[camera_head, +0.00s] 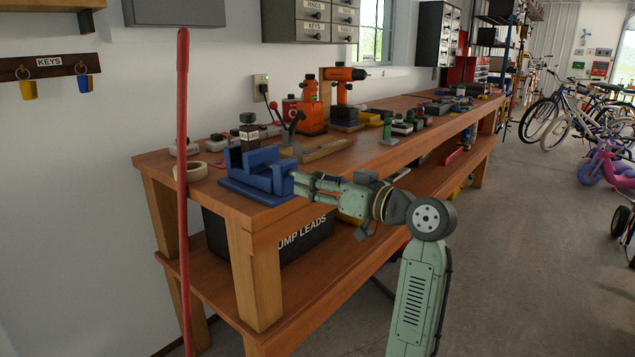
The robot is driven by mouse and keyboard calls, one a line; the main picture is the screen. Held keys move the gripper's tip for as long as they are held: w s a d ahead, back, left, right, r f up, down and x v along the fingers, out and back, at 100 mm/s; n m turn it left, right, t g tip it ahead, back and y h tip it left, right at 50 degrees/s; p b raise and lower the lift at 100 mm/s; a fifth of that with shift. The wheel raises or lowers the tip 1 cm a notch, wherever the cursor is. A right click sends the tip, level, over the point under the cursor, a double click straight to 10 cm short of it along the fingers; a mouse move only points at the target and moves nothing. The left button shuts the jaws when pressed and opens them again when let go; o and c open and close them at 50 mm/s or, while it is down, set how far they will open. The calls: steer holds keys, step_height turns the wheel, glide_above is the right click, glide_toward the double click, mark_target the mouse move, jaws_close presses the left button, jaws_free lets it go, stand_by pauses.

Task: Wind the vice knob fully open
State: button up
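A blue bench vice (258,180) stands on the near end of the wooden workbench (400,143). A dark bottle-like item with a label (248,134) stands upright at its jaws. My gripper (298,184) reaches in from the right, with its fingertips at the vice's right end. The fingers point left and lie level with the vice's screw end. The vice knob cannot be made out; my fingers appear to cover that spot. I cannot tell whether the fingers are closed on it or only around it.
A roll of tape (191,171) lies left of the vice. An orange drill (344,84) and an orange tool (311,112) stand behind it. A red pole (183,200) stands upright at the bench's left. A dark box (290,240) sits on the lower shelf.

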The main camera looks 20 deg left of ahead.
steer(key=shift+d, duration=0.15)
steer(key=v, duration=1.1)
steer(key=shift+s+d, duration=0.2)
steer(key=shift+d, duration=0.15)
